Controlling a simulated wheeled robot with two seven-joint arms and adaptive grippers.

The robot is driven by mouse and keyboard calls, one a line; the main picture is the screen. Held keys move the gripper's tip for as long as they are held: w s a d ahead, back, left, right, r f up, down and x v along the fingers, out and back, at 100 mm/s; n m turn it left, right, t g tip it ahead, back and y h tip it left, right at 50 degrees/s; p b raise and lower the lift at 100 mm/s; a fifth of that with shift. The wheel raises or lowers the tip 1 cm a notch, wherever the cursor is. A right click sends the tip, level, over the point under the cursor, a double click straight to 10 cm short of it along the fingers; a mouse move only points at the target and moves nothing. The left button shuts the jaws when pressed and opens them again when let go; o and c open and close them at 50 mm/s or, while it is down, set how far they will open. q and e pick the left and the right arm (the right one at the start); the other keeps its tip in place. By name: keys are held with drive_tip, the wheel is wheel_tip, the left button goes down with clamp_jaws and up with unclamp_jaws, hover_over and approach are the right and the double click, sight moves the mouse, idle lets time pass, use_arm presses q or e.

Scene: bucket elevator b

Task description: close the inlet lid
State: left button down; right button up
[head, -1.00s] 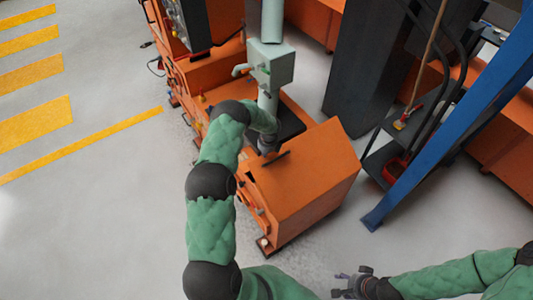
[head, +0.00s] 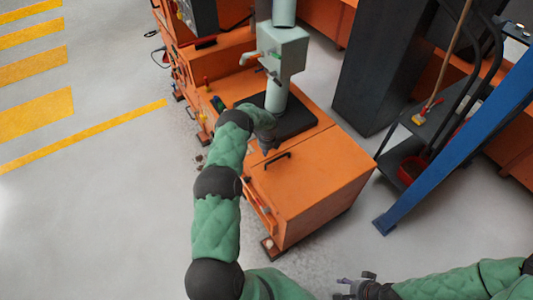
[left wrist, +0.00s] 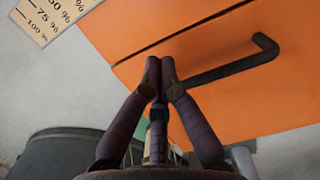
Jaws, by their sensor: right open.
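The orange inlet lid (head: 318,166) lies flat on top of the orange box, with a black bar handle (head: 279,161) near its left edge. In the left wrist view, the handle (left wrist: 235,66) stands out from an orange face with a dark seam beside it. My left gripper (head: 268,147) is just beside the handle in the head view, partly hidden by its own wrist. In the left wrist view its fingertips (left wrist: 160,66) are together, and nothing shows between them. My right gripper (head: 358,280) is open and empty at the bottom, away from the box.
A pale green pipe with a valve body (head: 280,52) rises from a black plate behind the lid. A blue sloping post (head: 450,140) and a dark cabinet (head: 380,75) stand to the right. Grey floor is clear at left.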

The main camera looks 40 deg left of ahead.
use_arm(q)
drive_tip(key=shift+w+a+f+b, duration=0.15)
drive_tip(key=shift+f+b, duration=0.25)
drive_tip(key=shift+f, duration=0.2)
use_arm(e)
drive_tip(key=shift+f, duration=0.65)
